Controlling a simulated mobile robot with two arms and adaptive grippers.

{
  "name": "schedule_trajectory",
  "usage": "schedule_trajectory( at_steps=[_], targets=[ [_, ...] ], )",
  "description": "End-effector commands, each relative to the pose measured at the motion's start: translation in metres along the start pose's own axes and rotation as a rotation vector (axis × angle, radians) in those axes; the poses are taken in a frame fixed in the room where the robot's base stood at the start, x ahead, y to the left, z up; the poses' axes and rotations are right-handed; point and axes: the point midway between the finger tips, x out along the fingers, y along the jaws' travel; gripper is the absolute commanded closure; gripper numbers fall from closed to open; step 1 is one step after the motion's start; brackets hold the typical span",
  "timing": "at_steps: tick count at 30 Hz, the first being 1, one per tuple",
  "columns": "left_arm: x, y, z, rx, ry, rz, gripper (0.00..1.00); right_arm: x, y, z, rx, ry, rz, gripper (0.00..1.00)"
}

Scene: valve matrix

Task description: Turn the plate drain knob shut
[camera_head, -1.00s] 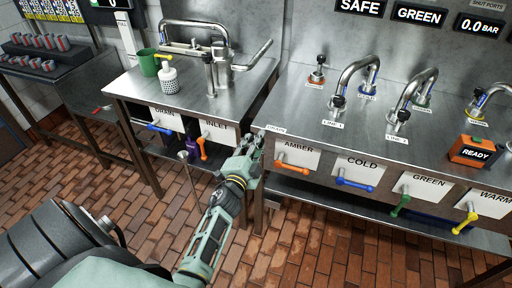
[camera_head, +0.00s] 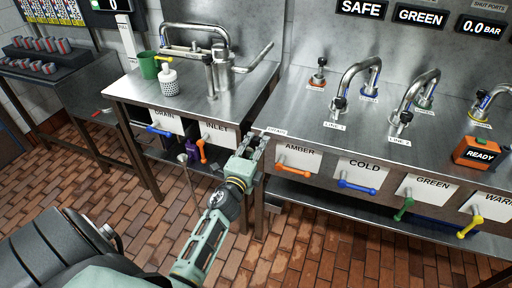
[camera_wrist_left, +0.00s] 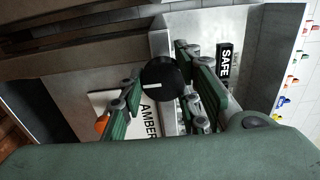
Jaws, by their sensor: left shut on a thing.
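The plate drain knob (camera_wrist_left: 163,76) is a round black knob with a short white line on its face, seen in the left wrist view. My left gripper (camera_head: 251,148) is at the left front corner of the right-hand steel counter, beside the small drain label (camera_head: 275,131). In the wrist view its green fingers stand on both sides of the knob, shut on it. In the head view the gripper hides the knob. My right gripper is not in view.
The amber handle (camera_head: 293,171) sits just right of my gripper, with cold, green and warm handles further along. The left counter (camera_head: 122,87) carries a green mug (camera_head: 148,65) and a dispenser (camera_head: 169,82). Its orange inlet handle (camera_head: 202,151) is close on the left.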

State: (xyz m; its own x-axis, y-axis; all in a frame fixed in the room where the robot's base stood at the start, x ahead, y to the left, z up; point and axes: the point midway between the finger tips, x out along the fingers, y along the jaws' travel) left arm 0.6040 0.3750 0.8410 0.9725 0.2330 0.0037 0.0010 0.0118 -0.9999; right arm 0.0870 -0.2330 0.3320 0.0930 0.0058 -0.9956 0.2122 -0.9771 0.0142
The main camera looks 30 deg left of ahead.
Motion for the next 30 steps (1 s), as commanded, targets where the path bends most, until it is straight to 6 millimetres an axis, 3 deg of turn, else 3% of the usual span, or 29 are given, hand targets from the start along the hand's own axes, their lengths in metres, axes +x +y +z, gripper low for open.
schedule_trajectory(
  at_steps=[1, 10, 11, 15, 25, 30],
  targets=[
    [-0.002, 0.008, -0.001, 0.006, 0.001, 0.014, 0.96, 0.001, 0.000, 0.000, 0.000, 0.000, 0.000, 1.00],
    [-0.002, 0.008, -0.001, 0.007, 0.000, 0.015, 0.96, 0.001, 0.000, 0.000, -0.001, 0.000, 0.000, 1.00],
    [-0.002, 0.008, -0.001, 0.007, 0.000, 0.015, 0.67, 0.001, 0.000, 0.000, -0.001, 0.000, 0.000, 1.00],
    [-0.002, 0.007, -0.001, 0.006, 0.000, 0.012, 0.55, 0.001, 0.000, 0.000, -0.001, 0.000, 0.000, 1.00],
    [-0.002, 0.003, 0.000, 0.004, 0.000, 0.006, 0.54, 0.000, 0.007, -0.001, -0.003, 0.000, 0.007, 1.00],
    [-0.021, 0.004, 0.000, 0.004, 0.000, 0.007, 0.54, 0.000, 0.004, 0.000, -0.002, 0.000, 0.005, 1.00]
  ],
)
